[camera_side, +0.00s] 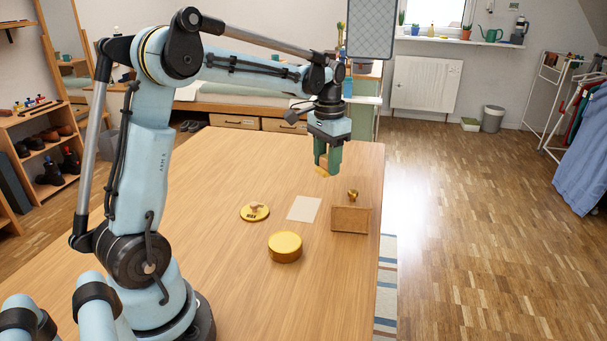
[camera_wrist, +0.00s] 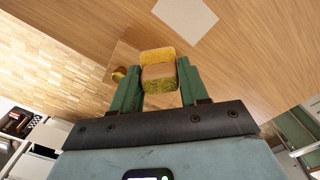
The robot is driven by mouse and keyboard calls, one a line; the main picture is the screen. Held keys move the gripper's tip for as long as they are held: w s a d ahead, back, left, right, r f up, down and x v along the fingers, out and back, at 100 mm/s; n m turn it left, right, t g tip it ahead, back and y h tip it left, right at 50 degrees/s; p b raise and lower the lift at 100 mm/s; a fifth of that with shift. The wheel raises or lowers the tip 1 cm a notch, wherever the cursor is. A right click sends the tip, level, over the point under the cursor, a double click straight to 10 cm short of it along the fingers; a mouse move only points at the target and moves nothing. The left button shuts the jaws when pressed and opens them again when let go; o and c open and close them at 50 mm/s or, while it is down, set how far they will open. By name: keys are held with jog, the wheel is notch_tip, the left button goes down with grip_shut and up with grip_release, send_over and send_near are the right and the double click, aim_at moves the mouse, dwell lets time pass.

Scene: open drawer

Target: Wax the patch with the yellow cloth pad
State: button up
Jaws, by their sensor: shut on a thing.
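My gripper (camera_side: 326,162) is shut on the yellow cloth pad (camera_side: 321,171) and holds it above the table, toward the far right edge. In the wrist view the pad (camera_wrist: 159,54) sits between the two green fingers, yellow with a tan middle. The patch (camera_side: 304,209) is a pale, flat square on the table, nearer the side camera than the pad. It also shows in the wrist view (camera_wrist: 186,17), apart from the pad. A round gold tin (camera_side: 285,248) stands in front of the patch. A flat gold disc (camera_side: 255,212) with dark lettering lies left of the patch.
A brown wooden block or box (camera_side: 350,219) stands right of the patch near the table's right edge. A brass knob (camera_side: 353,195) shows just behind it. The left and front of the wooden table (camera_side: 225,170) have bare room.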

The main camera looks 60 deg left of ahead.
send_over(311, 198)
notch_tip(311, 198, down, 4)
jog(key=a, duration=0.1)
jog(key=shift+s+f, duration=0.15)
jog(key=shift+f, duration=1.75)
jog(key=shift+s+f, duration=0.15)
jog(key=shift+f, duration=1.7)
jog(key=shift+s+d+f, duration=0.35)
jog(key=shift+d+f, duration=0.05)
jog(key=shift+f, duration=0.15)
jog(key=shift+s+d, duration=3.7)
jog(key=shift+w+a, duration=4.1)
jog(key=shift+w+d, duration=0.3)
jog(key=shift+d, duration=0.3)
jog(key=shift+s+d, duration=3.75)
jog(key=shift+s, duration=0.15)
jog(key=shift+w+a, duration=4)
notch_tip(311, 198, up, 8)
